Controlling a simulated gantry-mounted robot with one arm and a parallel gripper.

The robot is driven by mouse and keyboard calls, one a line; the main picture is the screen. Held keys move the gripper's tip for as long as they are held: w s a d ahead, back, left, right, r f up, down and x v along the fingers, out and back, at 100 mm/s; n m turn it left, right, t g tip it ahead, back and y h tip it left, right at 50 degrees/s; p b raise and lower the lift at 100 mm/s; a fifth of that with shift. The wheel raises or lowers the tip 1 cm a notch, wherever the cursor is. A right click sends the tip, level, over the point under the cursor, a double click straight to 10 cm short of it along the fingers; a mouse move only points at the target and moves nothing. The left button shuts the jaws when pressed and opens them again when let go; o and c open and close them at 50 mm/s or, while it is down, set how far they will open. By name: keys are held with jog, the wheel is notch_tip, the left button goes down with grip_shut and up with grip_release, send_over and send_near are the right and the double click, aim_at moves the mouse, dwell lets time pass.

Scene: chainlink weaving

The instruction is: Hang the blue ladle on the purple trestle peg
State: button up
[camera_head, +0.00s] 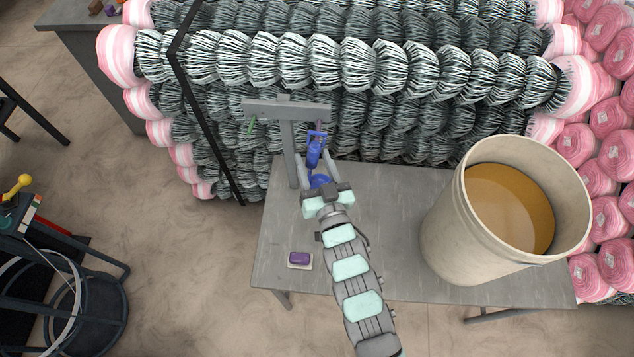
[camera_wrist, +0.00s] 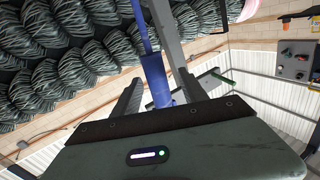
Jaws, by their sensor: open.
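The blue ladle (camera_head: 314,152) stands roughly upright at the right end of the grey trestle (camera_head: 285,108). Its top end is at the purple peg (camera_head: 320,124); I cannot tell whether it hangs on the peg. The ladle's bowl (camera_head: 320,181) shows lower, just above my wrist. My gripper (camera_head: 313,160) is open, its fingers on either side of the ladle's handle. In the wrist view the blue handle (camera_wrist: 155,78) lies between the two spread fingers, with the trestle post (camera_wrist: 166,30) behind. The green peg (camera_head: 251,126) is at the trestle's left end.
A large bucket (camera_head: 440,225) of amber liquid stands at the right of the grey table (camera_head: 375,200). A purple block (camera_head: 299,258) on a pale pad lies near the front left. Stacked wire-mesh rolls (camera_head: 345,65) rise behind the trestle. The table's left part is mostly clear.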

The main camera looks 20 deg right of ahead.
jog(key=w, duration=0.4)
jog(key=shift+w+d+f, duration=0.25)
jog(key=shift+d+f, duration=0.05)
jog(key=shift+d, duration=0.1)
jog(key=shift+c, duration=0.5)
grip_shut()
dwell(0.5)
